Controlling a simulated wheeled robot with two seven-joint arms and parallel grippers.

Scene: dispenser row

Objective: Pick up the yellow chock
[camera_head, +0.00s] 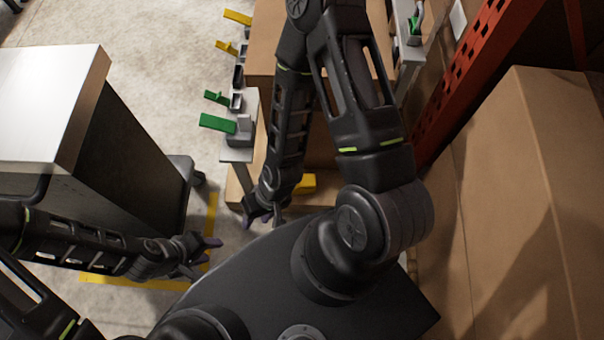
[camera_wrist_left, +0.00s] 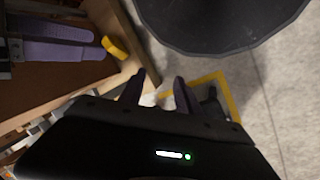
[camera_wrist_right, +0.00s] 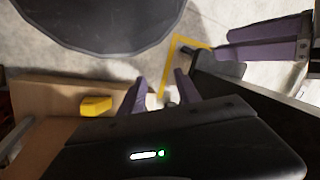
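The yellow chock (camera_head: 304,184) lies on a low brown cardboard surface, partly hidden behind my right forearm in the head view. It also shows in the left wrist view (camera_wrist_left: 115,47) and in the right wrist view (camera_wrist_right: 96,105), where it is left of the fingers. My right gripper (camera_head: 262,219) points downward, left of the chock and apart from it. Its purple fingers are spread and empty in the right wrist view (camera_wrist_right: 160,92). My left gripper (camera_head: 203,256) is further left, over the floor. Its fingers are also spread and empty in the left wrist view (camera_wrist_left: 158,92).
A row of dispensers with green levers (camera_head: 218,123) and yellow levers (camera_head: 237,17) stands beyond my right gripper. A dark cabinet with a pale top (camera_head: 45,95) is at left. Large cardboard boxes (camera_head: 500,200) and an orange rack (camera_head: 465,85) close the right side.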

